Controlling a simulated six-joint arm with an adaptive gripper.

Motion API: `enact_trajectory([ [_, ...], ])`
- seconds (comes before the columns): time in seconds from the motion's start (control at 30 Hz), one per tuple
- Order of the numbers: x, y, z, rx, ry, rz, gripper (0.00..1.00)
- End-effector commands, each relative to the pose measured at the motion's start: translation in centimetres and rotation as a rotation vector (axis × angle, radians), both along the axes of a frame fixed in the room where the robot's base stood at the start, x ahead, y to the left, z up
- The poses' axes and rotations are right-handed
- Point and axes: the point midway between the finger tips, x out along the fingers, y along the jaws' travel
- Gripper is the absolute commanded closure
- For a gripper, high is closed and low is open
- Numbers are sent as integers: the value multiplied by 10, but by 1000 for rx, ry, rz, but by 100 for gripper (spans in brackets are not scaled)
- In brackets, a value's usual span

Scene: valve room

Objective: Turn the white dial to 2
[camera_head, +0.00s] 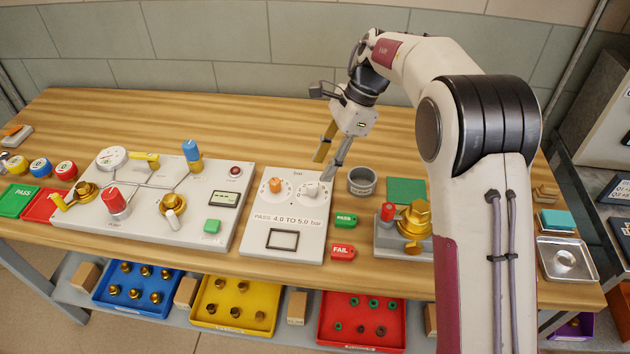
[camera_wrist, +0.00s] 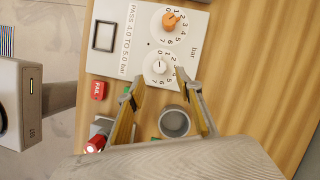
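The white dial (camera_head: 311,189) is a pale knob on a numbered white ring, on the right of a light panel marked "PASS 4.0 TO 5.0 bar". It also shows in the wrist view (camera_wrist: 159,67), upper middle. The number its pointer faces is too small to tell. An orange dial (camera_head: 274,185) sits beside it on the same panel and shows above it in the wrist view (camera_wrist: 170,20). My gripper (camera_head: 323,168) is open and empty above the panel's far right edge. In the wrist view its fingertips (camera_wrist: 160,79) are apart, near the white dial's lower side.
A grey round cup (camera_head: 362,181) stands right of the panel. Green PASS (camera_head: 345,220) and red FAIL (camera_head: 342,252) blocks lie nearby. A brass valve (camera_head: 414,217) is further right, and a large valve panel (camera_head: 150,235) is left. The table behind the panels is clear.

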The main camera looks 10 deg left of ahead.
Motion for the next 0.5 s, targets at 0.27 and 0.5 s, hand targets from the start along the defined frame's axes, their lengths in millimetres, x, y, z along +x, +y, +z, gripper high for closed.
enact_trajectory([
  [0.27, -6, 11, -30, 0, 4, -1, 65],
  [0.5, -9, 20, -52, 0, 2, 1, 65],
])
